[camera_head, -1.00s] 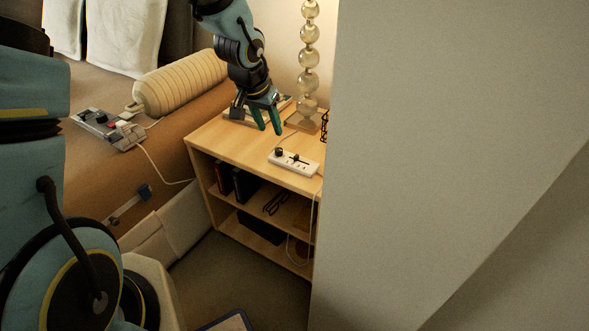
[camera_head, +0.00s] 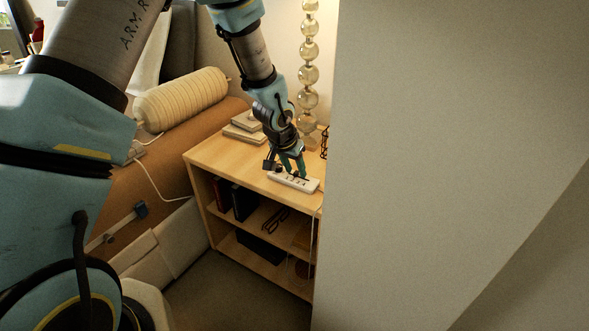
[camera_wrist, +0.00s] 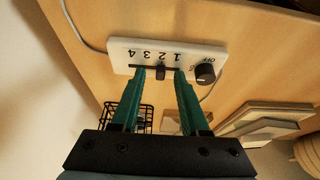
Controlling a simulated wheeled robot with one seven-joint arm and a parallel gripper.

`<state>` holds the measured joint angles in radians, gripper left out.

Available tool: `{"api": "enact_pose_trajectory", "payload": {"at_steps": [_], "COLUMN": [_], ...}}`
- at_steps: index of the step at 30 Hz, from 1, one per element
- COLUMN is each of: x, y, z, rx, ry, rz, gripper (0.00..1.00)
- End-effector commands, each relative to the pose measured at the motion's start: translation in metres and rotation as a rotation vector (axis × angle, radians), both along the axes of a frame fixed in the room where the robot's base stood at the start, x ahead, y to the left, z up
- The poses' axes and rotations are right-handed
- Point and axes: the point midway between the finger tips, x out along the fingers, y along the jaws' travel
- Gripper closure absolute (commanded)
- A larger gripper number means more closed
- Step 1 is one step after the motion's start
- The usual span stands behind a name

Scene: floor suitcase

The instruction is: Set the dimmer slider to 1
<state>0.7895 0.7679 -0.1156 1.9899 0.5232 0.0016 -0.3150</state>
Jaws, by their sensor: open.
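The white dimmer box (camera_head: 308,186) lies on top of the wooden shelf unit and also shows in the wrist view (camera_wrist: 118,60). It has a dark slot with upside-down numbers, 4 at the left to 1 at the right. The dark slider knob (camera_wrist: 162,72) stands near the 2. A black rotary knob (camera_wrist: 205,73) marked OFF sits right of the slot. My gripper (camera_head: 291,173) is open over the box; its green fingertips (camera_wrist: 160,74) lie either side of the slider knob, with visible gaps. Whether the fingertips touch the box is unclear.
The wooden shelf unit (camera_head: 215,160) carries stacked books (camera_head: 243,129) and a lamp of glass balls (camera_head: 308,75). A black wire basket (camera_wrist: 143,118) is close to the fingers. A large pale wall (camera_head: 450,140) bounds the right side.

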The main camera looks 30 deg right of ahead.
Motion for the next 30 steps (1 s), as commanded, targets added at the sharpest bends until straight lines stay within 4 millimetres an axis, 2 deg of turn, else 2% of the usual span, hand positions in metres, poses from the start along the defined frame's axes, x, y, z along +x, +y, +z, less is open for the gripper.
{"api": "enact_pose_trajectory", "payload": {"at_steps": [8, 19, 30], "x": [0.0004, 0.0004, 0.0004], "y": [0.0, 0.0003, 0.0004], "z": [-0.0007, -0.0007, -0.0007], "rx": [0.0, 0.001, 0.001], "ry": [0.0, 0.0, 0.0], "rz": [0.001, 0.001, 0.001], "gripper": [0.57, 0.99, 1.0]}}
